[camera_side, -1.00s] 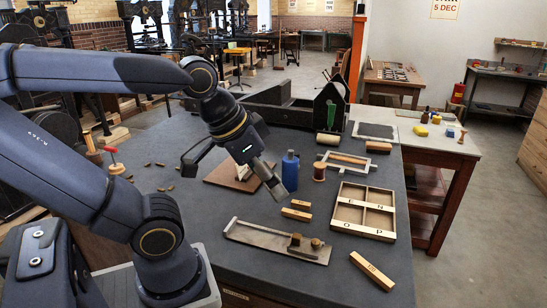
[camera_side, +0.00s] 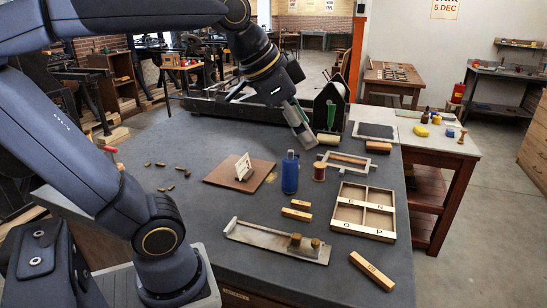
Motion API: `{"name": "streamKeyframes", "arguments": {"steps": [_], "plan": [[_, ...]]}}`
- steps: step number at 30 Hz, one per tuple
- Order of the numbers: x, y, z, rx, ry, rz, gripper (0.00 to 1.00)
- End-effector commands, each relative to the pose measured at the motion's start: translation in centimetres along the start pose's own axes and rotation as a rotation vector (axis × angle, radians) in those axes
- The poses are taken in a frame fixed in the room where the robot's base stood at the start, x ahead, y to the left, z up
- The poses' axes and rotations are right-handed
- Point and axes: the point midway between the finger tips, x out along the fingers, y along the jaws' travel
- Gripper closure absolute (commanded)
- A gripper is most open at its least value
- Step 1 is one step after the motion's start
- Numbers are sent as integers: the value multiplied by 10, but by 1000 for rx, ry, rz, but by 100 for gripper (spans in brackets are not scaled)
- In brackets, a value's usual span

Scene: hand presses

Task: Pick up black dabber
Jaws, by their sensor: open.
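I cannot pick out a black dabber for certain. A small wooden-handled piece (camera_side: 462,136) stands on the pale side table at the right, too small to tell its colour underneath. My gripper (camera_side: 306,138) is open and points down over the back of the dark table. In the picture it is just left of a cream roller (camera_side: 330,139) and above the blue bottle (camera_side: 290,172). I see nothing between its fingers, and its height above the table is hard to tell.
A thread spool (camera_side: 319,172), a wooden frame (camera_side: 348,162), a compartment tray (camera_side: 364,211), a metal composing stick (camera_side: 276,241) and wooden blocks (camera_side: 372,271) lie on the table. A black stand with a green front (camera_side: 330,106) rises behind the roller.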

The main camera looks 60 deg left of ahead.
Motion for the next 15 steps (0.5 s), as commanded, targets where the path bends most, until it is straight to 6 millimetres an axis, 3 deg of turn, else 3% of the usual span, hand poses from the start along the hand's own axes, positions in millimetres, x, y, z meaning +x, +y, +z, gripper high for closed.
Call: {"name": "streamKeyframes", "arguments": {"steps": [3, 5, 8, 11, 15], "plan": [[8, -47, -49, 46, -15, -13, 38], [16, -76, -68, 60, -26, -18, 38], [41, -137, -90, 64, -47, -23, 38], [73, -206, -91, 35, -70, -24, 38], [124, -302, -51, -63, -103, -17, 38]]}}
